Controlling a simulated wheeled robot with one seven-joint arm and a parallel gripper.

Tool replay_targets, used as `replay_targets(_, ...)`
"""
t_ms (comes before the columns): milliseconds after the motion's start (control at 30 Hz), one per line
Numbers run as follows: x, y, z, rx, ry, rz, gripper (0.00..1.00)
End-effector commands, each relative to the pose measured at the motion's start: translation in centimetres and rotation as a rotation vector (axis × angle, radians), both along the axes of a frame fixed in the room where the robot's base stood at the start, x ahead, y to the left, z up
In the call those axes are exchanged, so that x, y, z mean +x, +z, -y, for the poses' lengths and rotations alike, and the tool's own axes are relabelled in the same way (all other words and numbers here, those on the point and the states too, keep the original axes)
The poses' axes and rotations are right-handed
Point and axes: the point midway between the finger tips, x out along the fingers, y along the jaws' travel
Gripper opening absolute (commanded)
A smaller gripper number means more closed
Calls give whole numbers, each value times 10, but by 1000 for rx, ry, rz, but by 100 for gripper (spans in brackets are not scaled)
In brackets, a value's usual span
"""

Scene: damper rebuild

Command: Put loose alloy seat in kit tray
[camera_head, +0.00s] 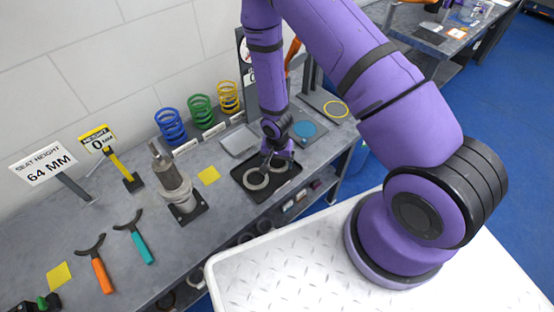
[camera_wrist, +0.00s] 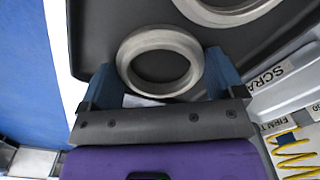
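The black kit tray (camera_head: 264,200) lies on the grey bench and also shows in the wrist view (camera_wrist: 92,28). Two grey metal seat rings lie flat in it, apart from each other. One ring (camera_head: 255,179) is on the left of the tray. The other ring (camera_head: 278,167) is at the right, partly hidden by my gripper (camera_head: 277,155). My gripper (camera_wrist: 160,68) is open. The second ring (camera_wrist: 228,14) is cut off at the top edge.
A damper assembly (camera_head: 172,185) stands left of the tray on a black base. Blue (camera_head: 171,126), green (camera_head: 201,111) and yellow (camera_head: 228,96) springs stand behind. Two spanners (camera_head: 98,268) lie at the front left. A SCRAP label (camera_wrist: 266,78) shows beside the tray.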

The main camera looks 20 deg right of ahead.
Motion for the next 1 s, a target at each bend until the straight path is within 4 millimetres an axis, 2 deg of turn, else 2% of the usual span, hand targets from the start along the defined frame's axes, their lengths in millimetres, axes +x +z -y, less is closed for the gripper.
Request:
replay_targets(267,0,1,0,0,0,0,87)
replay_targets(433,1,12,0,0,-1,1,87)
replay_targets(1000,0,99,0,1,0,3,87)
